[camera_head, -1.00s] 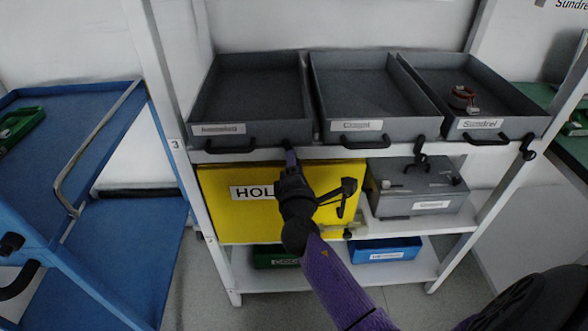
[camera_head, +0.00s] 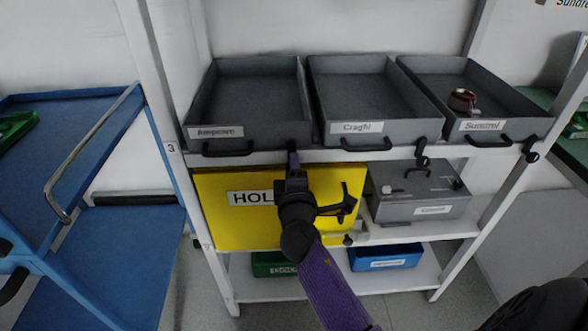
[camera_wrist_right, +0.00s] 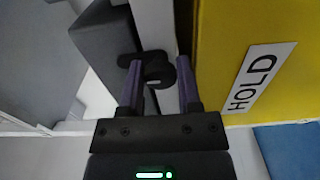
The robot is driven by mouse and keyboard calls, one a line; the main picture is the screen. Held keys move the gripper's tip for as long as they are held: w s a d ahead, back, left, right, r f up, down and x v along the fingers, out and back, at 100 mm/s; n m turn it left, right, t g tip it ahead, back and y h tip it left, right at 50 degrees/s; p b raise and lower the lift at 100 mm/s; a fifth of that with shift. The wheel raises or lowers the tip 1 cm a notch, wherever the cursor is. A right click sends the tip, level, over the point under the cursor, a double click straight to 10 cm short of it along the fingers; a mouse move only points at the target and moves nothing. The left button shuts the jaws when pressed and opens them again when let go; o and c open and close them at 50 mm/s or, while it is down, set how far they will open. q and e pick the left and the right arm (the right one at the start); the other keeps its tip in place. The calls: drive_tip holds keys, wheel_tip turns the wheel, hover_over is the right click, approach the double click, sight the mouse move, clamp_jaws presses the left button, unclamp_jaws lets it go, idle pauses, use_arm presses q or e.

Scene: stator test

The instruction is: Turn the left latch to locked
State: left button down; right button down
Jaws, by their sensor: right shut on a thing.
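The left latch (camera_wrist_right: 158,68) is a small black piece at the white shelf edge, below the gap between the left and middle grey trays. In the right wrist view it sits between my two purple fingers. My right gripper (camera_head: 293,158) is shut on it, coming from below in front of the yellow box. In the head view the gripper hides most of this latch, so its turn angle is hard to tell. Two similar black latches, a middle one (camera_head: 422,153) and a right one (camera_head: 530,150), hang on the same shelf edge. My left gripper is out of view.
Below are the yellow HOLD box (camera_head: 230,225), a grey box (camera_head: 430,195) and a blue bin (camera_head: 386,262). A blue cart (camera_head: 110,250) stands left.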

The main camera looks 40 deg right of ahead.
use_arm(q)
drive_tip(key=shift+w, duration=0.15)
use_arm(e)
drive_tip(key=shift+f, duration=0.1)
drive_tip(key=c, duration=0.7)
unclamp_jaws()
drive_tip(key=o, duration=0.4)
drive_tip(key=shift+c, duration=0.2)
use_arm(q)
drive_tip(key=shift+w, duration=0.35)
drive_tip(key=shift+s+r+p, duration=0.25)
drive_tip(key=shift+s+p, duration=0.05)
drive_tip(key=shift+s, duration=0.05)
use_arm(e)
drive_tip(key=v, duration=1)
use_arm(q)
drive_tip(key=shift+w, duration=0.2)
use_arm(e)
drive_tip(key=shift+d, duration=0.1)
